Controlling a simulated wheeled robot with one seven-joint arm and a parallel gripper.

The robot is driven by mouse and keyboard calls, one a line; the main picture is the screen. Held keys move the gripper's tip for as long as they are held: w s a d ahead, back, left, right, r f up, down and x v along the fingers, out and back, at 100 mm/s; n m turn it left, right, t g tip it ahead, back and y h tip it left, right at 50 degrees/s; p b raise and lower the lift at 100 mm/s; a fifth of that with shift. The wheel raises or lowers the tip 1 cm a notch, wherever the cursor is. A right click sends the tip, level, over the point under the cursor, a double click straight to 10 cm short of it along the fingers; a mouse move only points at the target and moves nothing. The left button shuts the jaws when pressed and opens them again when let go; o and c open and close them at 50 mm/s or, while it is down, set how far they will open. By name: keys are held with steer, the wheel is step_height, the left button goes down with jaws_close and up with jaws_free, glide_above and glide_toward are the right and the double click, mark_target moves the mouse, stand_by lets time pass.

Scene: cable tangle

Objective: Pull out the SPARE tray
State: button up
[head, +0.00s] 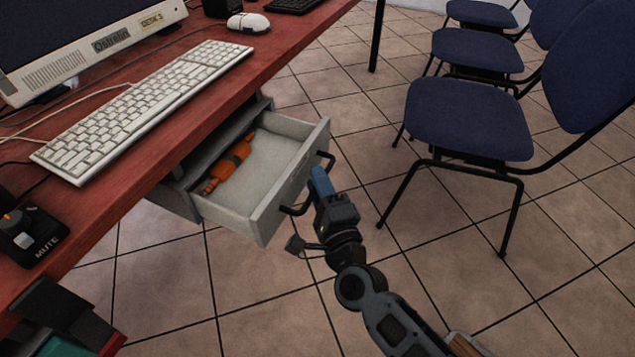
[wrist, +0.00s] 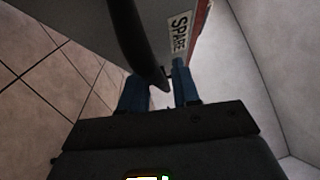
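The SPARE tray (head: 265,222) is a pale grey drawer under the desk, standing well out from its housing. Its white SPARE label (wrist: 179,32) shows on the front in the wrist view. The black bar handle (wrist: 130,40) runs down from the top of the wrist view, and its lower end lies between my blue fingers. My gripper (head: 318,178) is at the handle in front of the tray; in the wrist view my gripper (wrist: 159,92) has its fingers apart, with a gap visible. Whether a finger touches the handle I cannot tell.
An orange tool with a dark band (head: 230,166) lies in the tray. The red desk (head: 215,100) overhangs its back and carries a keyboard (head: 145,108), a mouse (head: 248,22) and a monitor. Blue chairs (head: 468,118) stand to the right.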

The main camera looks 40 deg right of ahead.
steer(key=shift+o, duration=0.3)
steer(key=r+v, duration=0.1)
steer(key=v, duration=0.6)
steer(key=shift+s+f, duration=0.35)
steer(key=shift+f, duration=0.2)
steer(key=shift+a, duration=0.1)
steer(key=s+a+r+n+g+y, duration=0.1)
steer(key=s+a+r+n+y, duration=0.15)
steer(key=s+n, duration=0.6)
steer(key=s+a+r+n+g+y, duration=0.15)
steer(key=s+r+n, duration=0.25)
steer(key=s+n, duration=0.45)
steer(key=s+a+r+n+g+y, duration=0.1)
steer(key=s+r+n+y, duration=0.25)
steer(key=s+n, duration=0.45)
step_height(320, 180, up, 21)
steer(key=s+m+p, duration=0.1)
steer(key=p, duration=2)
steer(key=shift+a+f, duration=0.1)
